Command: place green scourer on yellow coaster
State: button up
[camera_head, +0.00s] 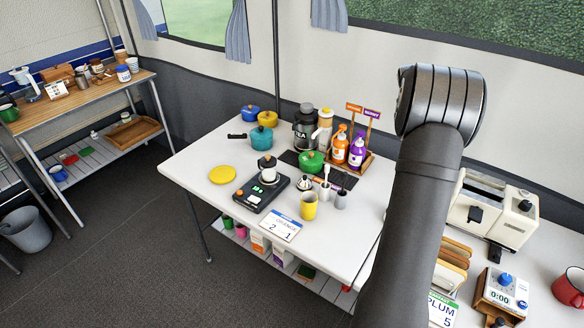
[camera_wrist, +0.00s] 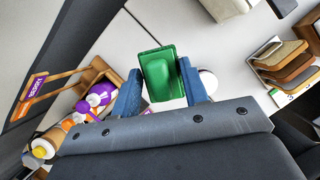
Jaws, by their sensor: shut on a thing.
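The green scourer (camera_wrist: 158,72), a rectangular green block, is between the two blue fingers of my gripper (camera_wrist: 160,75) in the wrist view. The gripper is shut on it, with white table surface showing beyond. The yellow coaster (camera_head: 222,174) is a flat round disc lying bare near the left corner of the white table in the head view. My gripper and the scourer do not show in the head view, where my arm covers the right side of the picture. The coaster is not in the wrist view.
A black scale (camera_head: 262,193) with a kettle stands right of the coaster. Behind are a teal pan (camera_head: 261,138) and a green pot (camera_head: 311,162). Orange and purple bottles (camera_head: 356,150) stand in a wooden caddy. A yellow cup (camera_head: 309,207) stands near the front. The table around the coaster is clear.

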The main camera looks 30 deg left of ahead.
jog(key=s+a+n, duration=0.2)
jog(key=a, duration=1.3)
jog(key=n+y, duration=0.4)
jog(key=n, duration=0.5)
send_over(224, 178)
jog(key=s, duration=0.1)
jog(key=f, duration=1.8)
jog(key=shift+s+d+f, duration=0.2)
jog(key=shift+f, duration=2.2)
jog(key=shift+f, duration=0.15)
jog(key=o, duration=0.9)
jog(key=shift+o, duration=0.2)
